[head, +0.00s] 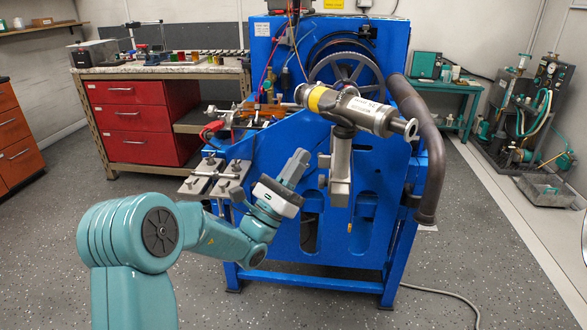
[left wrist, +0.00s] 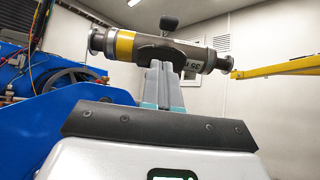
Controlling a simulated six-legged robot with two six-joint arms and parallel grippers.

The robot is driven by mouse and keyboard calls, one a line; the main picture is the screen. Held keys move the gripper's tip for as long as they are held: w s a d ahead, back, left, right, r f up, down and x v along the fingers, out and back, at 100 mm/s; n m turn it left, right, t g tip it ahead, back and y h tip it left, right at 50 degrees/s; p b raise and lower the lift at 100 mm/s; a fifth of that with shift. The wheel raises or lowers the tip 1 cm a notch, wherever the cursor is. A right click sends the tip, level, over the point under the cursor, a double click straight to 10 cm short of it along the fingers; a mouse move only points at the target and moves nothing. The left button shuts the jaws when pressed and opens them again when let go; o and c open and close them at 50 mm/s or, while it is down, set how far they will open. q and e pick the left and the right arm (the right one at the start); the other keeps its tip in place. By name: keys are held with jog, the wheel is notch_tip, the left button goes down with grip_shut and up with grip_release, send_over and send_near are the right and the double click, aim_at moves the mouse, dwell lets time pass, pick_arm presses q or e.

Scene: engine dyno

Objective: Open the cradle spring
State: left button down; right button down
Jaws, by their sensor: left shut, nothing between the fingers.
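A grey metal cylinder (head: 370,112) with a yellow band lies across a dark cradle (head: 342,131) on a grey upright bracket (head: 340,172) at the front of the blue dyno stand. My left gripper (head: 297,166) is shut and empty, left of the bracket and below the cylinder, apart from it in the head view. In the left wrist view the shut fingers (left wrist: 160,84) point up at the middle of the cylinder (left wrist: 195,58), covering part of the cradle. I cannot make out a separate spring. My right gripper is out of view.
The blue stand (head: 385,215) fills the middle, with a thick dark pipe (head: 432,155) on its right. Metal clamp plates (head: 215,180) stick out on its left. A workbench with red drawers (head: 140,120) stands behind left. The floor in front is mostly clear.

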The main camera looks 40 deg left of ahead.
pick_arm(q)
jog(key=w+r+p, duration=0.1)
jog(key=w+r, duration=0.2)
jog(key=r, duration=0.4)
jog(key=shift+w+d+r, duration=0.15)
jog(key=shift+w+d, duration=0.15)
jog(key=shift+w, duration=0.05)
jog(key=shift+s, duration=0.1)
